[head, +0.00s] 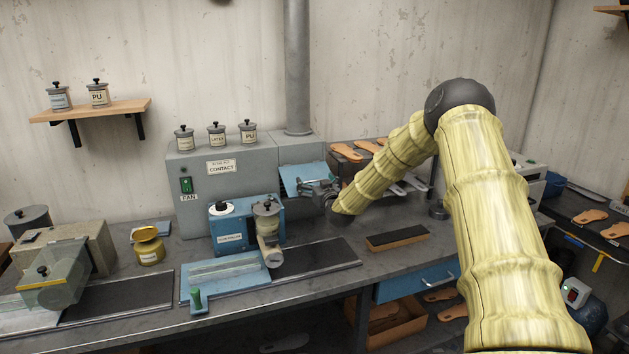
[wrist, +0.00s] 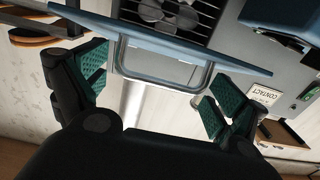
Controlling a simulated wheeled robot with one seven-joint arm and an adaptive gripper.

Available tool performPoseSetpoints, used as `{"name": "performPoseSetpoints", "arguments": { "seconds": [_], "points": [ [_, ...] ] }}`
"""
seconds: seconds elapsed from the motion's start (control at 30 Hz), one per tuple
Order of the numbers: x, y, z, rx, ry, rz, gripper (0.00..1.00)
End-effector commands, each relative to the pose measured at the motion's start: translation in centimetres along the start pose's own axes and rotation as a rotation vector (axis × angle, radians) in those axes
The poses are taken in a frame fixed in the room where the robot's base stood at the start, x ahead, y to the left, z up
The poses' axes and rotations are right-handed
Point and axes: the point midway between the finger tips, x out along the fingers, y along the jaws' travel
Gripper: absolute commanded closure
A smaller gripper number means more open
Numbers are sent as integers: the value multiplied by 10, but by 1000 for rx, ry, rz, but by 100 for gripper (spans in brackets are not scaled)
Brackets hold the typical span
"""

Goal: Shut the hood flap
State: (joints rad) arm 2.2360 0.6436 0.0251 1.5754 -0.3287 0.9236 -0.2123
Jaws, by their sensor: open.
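The hood flap (head: 303,179) is a blue panel on the front of the grey hood, under its duct. In the wrist view the flap (wrist: 215,57) is seen nearly edge-on and stands out from the hood; a dark fan grille (wrist: 180,14) shows behind it. Its grey loop handle (wrist: 160,84) lies between my fingers. My gripper (wrist: 152,88) is open, with one green-padded finger on each side of the handle. I see no clear grip on it. In the head view my gripper (head: 318,186) is at the flap's right side, small and partly hidden by my arm.
The grey hood housing (head: 230,150) carries several jars and a green fan switch (head: 186,185). A blue machine (head: 232,236) stands below left of the flap. A dark sanding block (head: 397,237) lies on the bench. Sandals (head: 347,151) lie on a rack behind my arm.

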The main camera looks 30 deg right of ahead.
Motion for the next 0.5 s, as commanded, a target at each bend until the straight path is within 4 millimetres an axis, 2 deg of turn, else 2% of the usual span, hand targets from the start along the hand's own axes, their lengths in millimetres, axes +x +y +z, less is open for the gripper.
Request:
{"name": "performPoseSetpoints", "arguments": {
  "seconds": [0.2,0.47,0.5],
  "points": [
    [8,0,1,-1,-1,0,4],
    [8,0,0,0,-1,0,4],
    [8,0,0,0,-1,0,11]
  ]
}}
